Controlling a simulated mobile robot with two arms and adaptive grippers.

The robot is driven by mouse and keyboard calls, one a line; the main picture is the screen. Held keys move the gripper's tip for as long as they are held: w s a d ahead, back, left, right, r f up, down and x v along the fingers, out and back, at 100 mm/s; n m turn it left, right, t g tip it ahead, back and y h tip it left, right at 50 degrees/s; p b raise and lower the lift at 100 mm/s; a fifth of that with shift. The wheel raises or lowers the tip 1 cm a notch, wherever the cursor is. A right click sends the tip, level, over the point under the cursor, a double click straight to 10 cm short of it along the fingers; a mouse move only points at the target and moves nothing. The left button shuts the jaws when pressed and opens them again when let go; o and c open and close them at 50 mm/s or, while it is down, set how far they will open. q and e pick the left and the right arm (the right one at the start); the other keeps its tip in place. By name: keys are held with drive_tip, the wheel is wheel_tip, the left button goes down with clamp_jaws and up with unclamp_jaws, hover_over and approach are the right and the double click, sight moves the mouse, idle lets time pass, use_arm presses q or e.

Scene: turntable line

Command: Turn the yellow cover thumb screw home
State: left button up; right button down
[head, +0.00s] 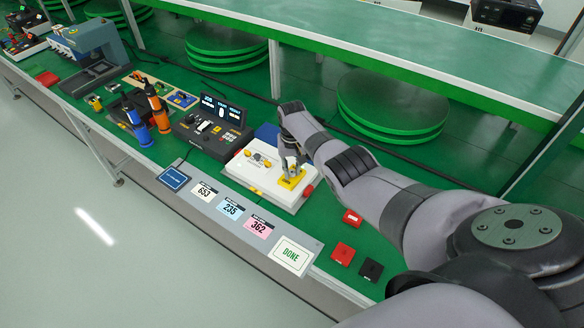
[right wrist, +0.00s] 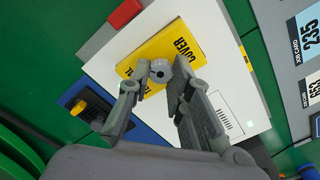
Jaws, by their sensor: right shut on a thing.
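The yellow cover (head: 293,182) is a flat plate at the right end of a white box (head: 248,178) on the green bench. In the right wrist view the cover (right wrist: 188,42) bears the word COVER, partly hidden by my fingers. A small grey round thumb screw (right wrist: 159,71) stands on the cover. My right gripper (head: 290,168) points down onto the cover; in the right wrist view its fingertips (right wrist: 160,76) are closed around the screw's head, one on each side. How deep the screw sits cannot be told. My left gripper is not in view.
A red part (head: 308,191) sits at the box's right end. Red blocks (head: 343,253) and a black block (head: 371,270) lie farther right. Left of the box stand a keypad device (head: 212,130) and orange and blue tools (head: 158,108). Cards, including DONE (head: 291,254), line the front ledge.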

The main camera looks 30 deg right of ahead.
sight(292, 172)
drive_tip(key=shift+w+r, duration=0.15)
idle(0.3)
drive_tip(key=c, duration=1.4)
unclamp_jaws()
wheel_tip(292, 172, up, 12)
drive_tip(key=shift+f, duration=0.1)
